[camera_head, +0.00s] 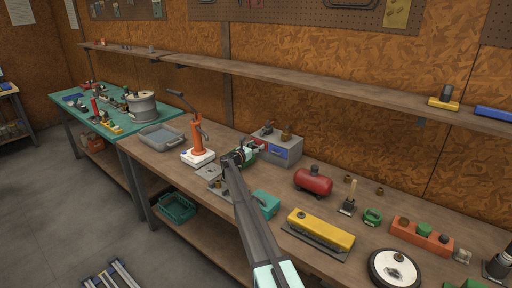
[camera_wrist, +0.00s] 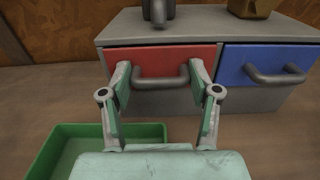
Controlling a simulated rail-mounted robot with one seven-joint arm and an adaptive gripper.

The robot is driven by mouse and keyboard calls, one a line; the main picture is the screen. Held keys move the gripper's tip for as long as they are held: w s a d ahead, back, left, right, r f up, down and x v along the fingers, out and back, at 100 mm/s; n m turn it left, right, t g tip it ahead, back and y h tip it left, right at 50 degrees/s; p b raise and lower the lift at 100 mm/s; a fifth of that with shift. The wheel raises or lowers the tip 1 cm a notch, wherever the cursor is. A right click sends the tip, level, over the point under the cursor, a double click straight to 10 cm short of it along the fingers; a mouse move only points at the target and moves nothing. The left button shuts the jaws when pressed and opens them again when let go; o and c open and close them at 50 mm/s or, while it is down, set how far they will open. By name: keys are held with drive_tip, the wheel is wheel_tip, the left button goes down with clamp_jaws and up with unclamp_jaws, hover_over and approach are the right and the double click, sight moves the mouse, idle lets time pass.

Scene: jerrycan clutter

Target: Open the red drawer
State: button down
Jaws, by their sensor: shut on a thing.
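A grey cabinet (camera_head: 291,154) with a red drawer and a blue drawer stands at the back of the workbench. In the wrist view the red drawer (camera_wrist: 162,62) is on the left and the blue drawer (camera_wrist: 268,62) on the right, each with a grey bar handle. My gripper (camera_wrist: 161,84) is at the red drawer's handle (camera_wrist: 160,78), with one finger at each end of it, shut on the handle. The red front looks flush with the cabinet. In the head view my gripper (camera_head: 252,152) partly hides the red drawer.
A green tray (camera_wrist: 60,145) lies below left of my gripper. An orange hand pump (camera_head: 197,140) stands left and a red tank (camera_head: 313,181) right of the cabinet. A dark object and a brass object (camera_wrist: 250,8) sit on the cabinet. A shelf (camera_head: 300,80) runs above.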

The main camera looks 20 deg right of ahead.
drive_tip(key=b+v, duration=0.1)
drive_tip(key=v, duration=0.7)
drive_tip(key=shift+s+a+b, duration=0.2)
drive_tip(key=shift+a+b, duration=0.1)
drive_tip(key=shift+a, duration=0.05)
drive_tip(key=shift+c, duration=1.2)
unclamp_jaws()
drive_tip(key=shift+r, duration=0.1)
wheel_tip(320, 180, up, 10)
